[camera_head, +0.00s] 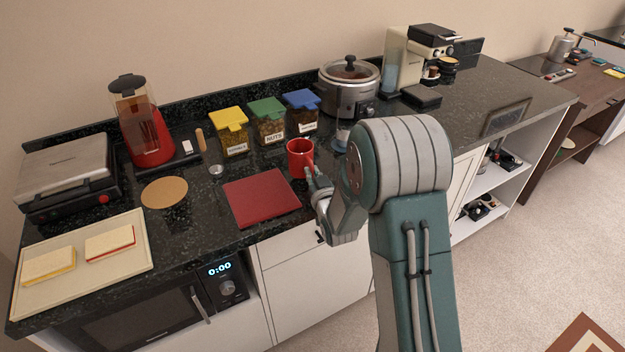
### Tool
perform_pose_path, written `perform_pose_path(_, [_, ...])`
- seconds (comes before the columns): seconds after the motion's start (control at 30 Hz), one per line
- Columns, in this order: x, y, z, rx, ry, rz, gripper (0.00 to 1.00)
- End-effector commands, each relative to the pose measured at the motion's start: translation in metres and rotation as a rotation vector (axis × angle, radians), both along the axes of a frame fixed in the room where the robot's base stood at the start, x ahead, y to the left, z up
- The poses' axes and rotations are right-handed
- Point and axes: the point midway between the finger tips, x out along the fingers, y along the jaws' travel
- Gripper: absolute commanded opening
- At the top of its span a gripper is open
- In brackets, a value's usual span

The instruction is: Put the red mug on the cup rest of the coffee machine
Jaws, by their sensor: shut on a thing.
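The red mug (300,154) is upright at the middle of the dark counter, just behind the right part of a red square mat. My gripper (312,177) is at the mug's near right side and is shut on it, seemingly at the handle. The fingertips are small in this view and partly hidden by the wrist. I cannot tell whether the mug's base touches the counter. The coffee machine (405,62) is cream and black and stands at the back right of the counter. A small dark cup shows at its front, and the cup rest is hard to make out.
A slow cooker (349,88) stands between the mug and the coffee machine. Jars with yellow (231,131), green (268,121) and blue (303,113) lids stand behind the mug. The red mat (261,198) lies in front.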

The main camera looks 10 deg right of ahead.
Motion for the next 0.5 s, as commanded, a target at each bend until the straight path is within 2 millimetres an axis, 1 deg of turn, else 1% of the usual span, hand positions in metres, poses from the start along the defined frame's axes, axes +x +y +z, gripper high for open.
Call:
perform_pose_path(0.03, [-0.001,0.0,-0.011,0.0,0.005,0.0,0.0])
perform_pose_path(0.13, [-0.001,0.0,-0.021,0.001,0.003,0.0,0.0])
perform_pose_path(0.5, [-0.001,0.0,-0.024,0.001,0.001,0.0,0.0])
